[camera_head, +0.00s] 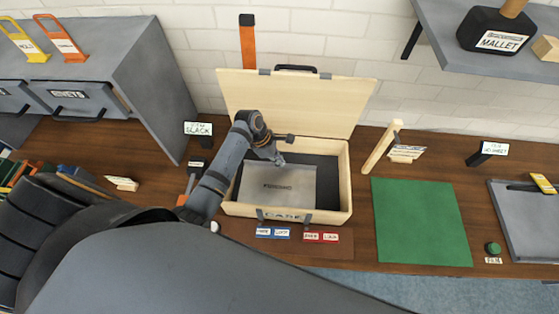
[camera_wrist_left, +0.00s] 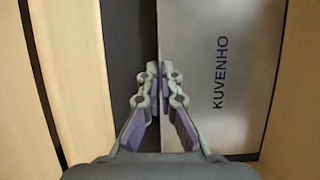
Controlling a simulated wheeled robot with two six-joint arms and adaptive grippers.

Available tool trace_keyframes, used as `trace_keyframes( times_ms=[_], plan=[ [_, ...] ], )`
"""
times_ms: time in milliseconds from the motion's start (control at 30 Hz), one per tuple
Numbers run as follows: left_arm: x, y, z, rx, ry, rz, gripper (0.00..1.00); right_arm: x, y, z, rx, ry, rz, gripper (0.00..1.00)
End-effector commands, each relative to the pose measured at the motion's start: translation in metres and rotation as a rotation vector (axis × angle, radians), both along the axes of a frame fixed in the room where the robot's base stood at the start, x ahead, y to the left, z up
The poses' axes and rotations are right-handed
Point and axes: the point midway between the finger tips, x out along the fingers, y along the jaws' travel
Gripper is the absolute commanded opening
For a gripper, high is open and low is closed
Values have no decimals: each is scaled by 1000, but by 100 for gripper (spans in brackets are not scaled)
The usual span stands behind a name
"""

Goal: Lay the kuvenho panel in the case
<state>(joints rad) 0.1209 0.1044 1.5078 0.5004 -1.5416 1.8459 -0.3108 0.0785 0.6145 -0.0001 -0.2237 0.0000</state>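The kuvenho panel (camera_head: 277,187) is a light grey plate with its name printed on it. It is within the walls of the open wooden case (camera_head: 345,190), over the dark interior; I cannot tell whether it lies fully flat on the bottom. In the left wrist view the panel (camera_wrist_left: 205,60) fills the right side, beside a dark strip of interior. My left gripper (camera_head: 279,161) is at the panel's far edge. In the left wrist view its fingers (camera_wrist_left: 159,78) are nearly together, with the panel's edge between them. My right gripper is not in view.
The case lid (camera_head: 295,100) stands open at the back. Blue and red labels (camera_head: 272,233) lie in front of the case. A green mat (camera_head: 420,222) and a wooden post (camera_head: 381,150) are to the right. A grey drawer cabinet (camera_head: 150,80) stands at the left.

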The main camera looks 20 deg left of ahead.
Motion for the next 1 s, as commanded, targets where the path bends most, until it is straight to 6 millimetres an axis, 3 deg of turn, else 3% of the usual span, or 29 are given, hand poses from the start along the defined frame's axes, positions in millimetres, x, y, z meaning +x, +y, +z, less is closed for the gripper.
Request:
trace_keyframes(
  times_ms=[133,367,667,767,1000],
  plan=[
    [0,0,-1,-1,0,0,0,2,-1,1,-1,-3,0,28],
    [0,0,-2,0,0,0,28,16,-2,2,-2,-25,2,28],
    [0,0,0,0,-1,0,28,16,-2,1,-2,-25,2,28],
    [0,5,10,1,-4,2,28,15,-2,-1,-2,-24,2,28],
    [-5,29,63,4,-4,0,28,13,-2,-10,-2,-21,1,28]
  ],
)
